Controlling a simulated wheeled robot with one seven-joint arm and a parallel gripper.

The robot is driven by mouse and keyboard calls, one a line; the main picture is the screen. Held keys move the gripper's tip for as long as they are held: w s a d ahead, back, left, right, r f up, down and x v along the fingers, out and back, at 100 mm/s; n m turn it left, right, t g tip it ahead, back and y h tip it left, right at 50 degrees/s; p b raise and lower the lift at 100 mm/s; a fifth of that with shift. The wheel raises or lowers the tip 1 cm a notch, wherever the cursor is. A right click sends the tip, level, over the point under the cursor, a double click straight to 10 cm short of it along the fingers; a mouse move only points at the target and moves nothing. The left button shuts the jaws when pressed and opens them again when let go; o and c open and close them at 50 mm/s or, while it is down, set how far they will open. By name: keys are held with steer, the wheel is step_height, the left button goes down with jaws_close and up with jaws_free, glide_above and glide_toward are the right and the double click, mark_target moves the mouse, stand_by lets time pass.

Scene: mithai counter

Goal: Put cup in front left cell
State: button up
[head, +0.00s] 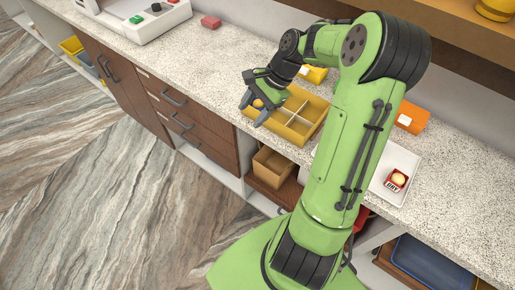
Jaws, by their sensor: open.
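A yellow tray (307,133) divided into cells sits on the speckled counter. My gripper (254,111) is open over the tray's left end, its dark fingers pointing down and left. A small round orange-yellow thing (257,103) shows between the fingers, at the tray's left cell. It may be the cup or its filling; the fingers hide most of it, and I cannot tell if they touch it. A red and white cup-like item (397,181) with a pale yellow round top stands on a white tray (410,160) to the right.
An orange box (411,118) stands behind the white tray. A yellow item (313,74) sits behind the divided tray.

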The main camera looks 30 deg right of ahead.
steer(key=s+a+r+n+t+h, duration=0.1)
steer(key=s+a+r+n+h, duration=0.1)
steer(key=s+a+r+n, duration=0.4)
steer(key=s+a+r+n+t+h, duration=0.2)
steer(key=s+a+r+n, duration=0.3)
steer(key=s+n, duration=0.5)
steer(key=s+a+h, duration=0.1)
steer(key=s, duration=0.2)
steer(key=shift+s+a+r+t+h, duration=0.15)
steer(key=shift+s+r+t+h, duration=0.1)
steer(key=shift+r+t+h, duration=0.1)
